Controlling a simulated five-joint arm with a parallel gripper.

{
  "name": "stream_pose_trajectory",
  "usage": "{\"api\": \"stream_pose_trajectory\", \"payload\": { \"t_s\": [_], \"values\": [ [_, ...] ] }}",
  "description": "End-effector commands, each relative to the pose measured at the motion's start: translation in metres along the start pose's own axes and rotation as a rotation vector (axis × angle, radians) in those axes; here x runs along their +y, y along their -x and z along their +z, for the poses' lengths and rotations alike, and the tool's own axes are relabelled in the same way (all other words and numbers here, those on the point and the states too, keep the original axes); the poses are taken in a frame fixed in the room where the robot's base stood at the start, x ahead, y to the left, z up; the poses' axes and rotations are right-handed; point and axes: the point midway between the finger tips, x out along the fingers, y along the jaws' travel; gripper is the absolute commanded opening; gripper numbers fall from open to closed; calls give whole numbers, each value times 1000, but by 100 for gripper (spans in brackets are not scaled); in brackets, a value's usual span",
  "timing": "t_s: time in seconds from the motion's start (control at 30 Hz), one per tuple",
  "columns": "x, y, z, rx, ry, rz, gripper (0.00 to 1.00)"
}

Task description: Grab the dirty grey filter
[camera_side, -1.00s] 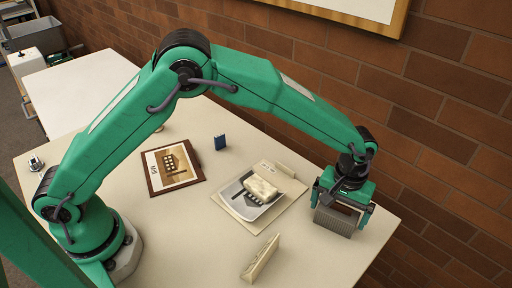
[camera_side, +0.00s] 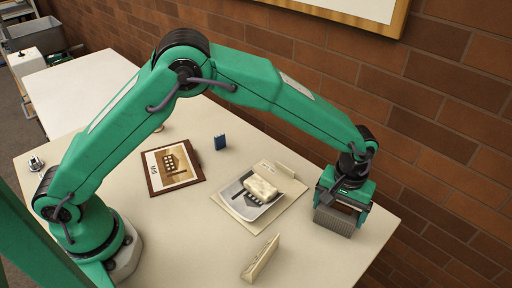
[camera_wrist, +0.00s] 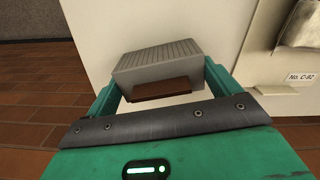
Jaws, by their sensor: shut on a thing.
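The dirty grey filter (camera_side: 334,221) is a ribbed grey block at the right end of the table. It also shows in the wrist view (camera_wrist: 158,62), with a brown strip along its near side. My gripper (camera_side: 342,204) is over it, with a green finger on each side. In the wrist view my gripper (camera_wrist: 155,88) is shut on the filter. The filter's underside is hidden, so I cannot tell whether it touches the table.
A cream upright piece (camera_side: 260,258) stands near the front. A brown framed picture (camera_side: 153,183) and a small blue item (camera_side: 220,142) are farther left. A brick wall (camera_side: 450,150) rises behind the table.

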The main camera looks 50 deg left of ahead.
Motion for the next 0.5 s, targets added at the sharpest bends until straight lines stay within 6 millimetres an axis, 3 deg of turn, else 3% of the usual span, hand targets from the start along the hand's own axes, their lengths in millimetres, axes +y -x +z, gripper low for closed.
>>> {"api": "stream_pose_trajectory", "payload": {
  "t_s": [0.37, 0.5],
  "values": [
    [1, 40, -1, 3, 0, 4, 66],
    [5, 54, 23, 2, -4, 2, 66]
  ]
}}
